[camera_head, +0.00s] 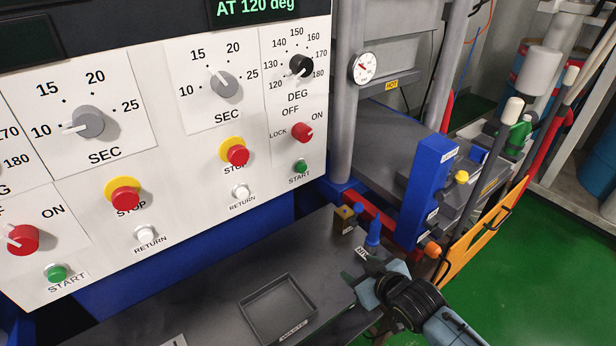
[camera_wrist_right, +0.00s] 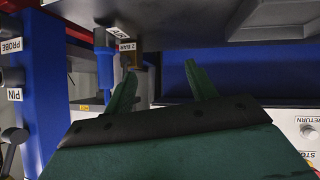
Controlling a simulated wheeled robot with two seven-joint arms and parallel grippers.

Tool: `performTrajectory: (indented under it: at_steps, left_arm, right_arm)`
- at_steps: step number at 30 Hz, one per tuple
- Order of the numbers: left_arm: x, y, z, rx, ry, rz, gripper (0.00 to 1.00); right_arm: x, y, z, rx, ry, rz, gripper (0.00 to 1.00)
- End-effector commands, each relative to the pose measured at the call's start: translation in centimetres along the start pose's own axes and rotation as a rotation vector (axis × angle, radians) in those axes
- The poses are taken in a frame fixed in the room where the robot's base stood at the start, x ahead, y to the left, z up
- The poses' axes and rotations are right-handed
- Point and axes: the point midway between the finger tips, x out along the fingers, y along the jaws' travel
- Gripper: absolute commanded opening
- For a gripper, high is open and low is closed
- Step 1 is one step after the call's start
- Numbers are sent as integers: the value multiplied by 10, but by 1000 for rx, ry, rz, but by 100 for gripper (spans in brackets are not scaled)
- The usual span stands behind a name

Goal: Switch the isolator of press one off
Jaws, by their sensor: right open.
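Two red isolator knobs show on the white panel in the head view. The right one (camera_head: 302,132) sits among LOCK, OFF and ON labels; its exact setting is too small to tell. The left one (camera_head: 22,238) is partly cut by the picture's left edge, and its pale pointer points left. No press number is readable, so I cannot tell which belongs to press one. My right gripper (camera_head: 358,279) is open and empty over the dark shelf, below and right of the panel, well apart from both knobs. Its two spread fingers (camera_wrist_right: 161,88) show in the wrist view. My left gripper is not in view.
A dark waste tray (camera_head: 278,308) lies on the shelf. A brass block (camera_head: 345,219) and a blue peg-like piece (camera_head: 373,234) stand beyond my gripper. Red stop buttons (camera_head: 237,155) (camera_head: 125,194) and a green start button (camera_head: 301,166) are near the knobs. A blue post (camera_head: 432,185) rises at right.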

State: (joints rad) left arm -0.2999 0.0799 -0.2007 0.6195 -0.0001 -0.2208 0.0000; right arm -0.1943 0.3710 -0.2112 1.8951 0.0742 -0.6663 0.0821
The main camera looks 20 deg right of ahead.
Motion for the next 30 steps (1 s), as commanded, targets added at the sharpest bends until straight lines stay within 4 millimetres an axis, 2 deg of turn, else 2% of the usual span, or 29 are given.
performTrajectory:
  at_steps: [1,3,6,9,13,17,30]
  left_arm:
    - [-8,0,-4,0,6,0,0]
    - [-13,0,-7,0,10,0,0]
    - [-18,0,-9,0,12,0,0]
    - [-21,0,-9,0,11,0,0]
    - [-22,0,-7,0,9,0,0]
    - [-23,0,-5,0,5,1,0]
    - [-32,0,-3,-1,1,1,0]
  right_arm:
    - [-10,16,-58,-38,129,3,56]
    - [-25,28,-120,-77,290,-5,56]
    - [-50,36,-186,-124,467,-23,56]
    - [-70,38,-225,-154,577,-41,56]
    - [-79,38,-245,-168,635,-53,56]
    - [-70,37,-254,-168,641,-52,56]
    - [-5,29,-302,-168,638,-52,56]
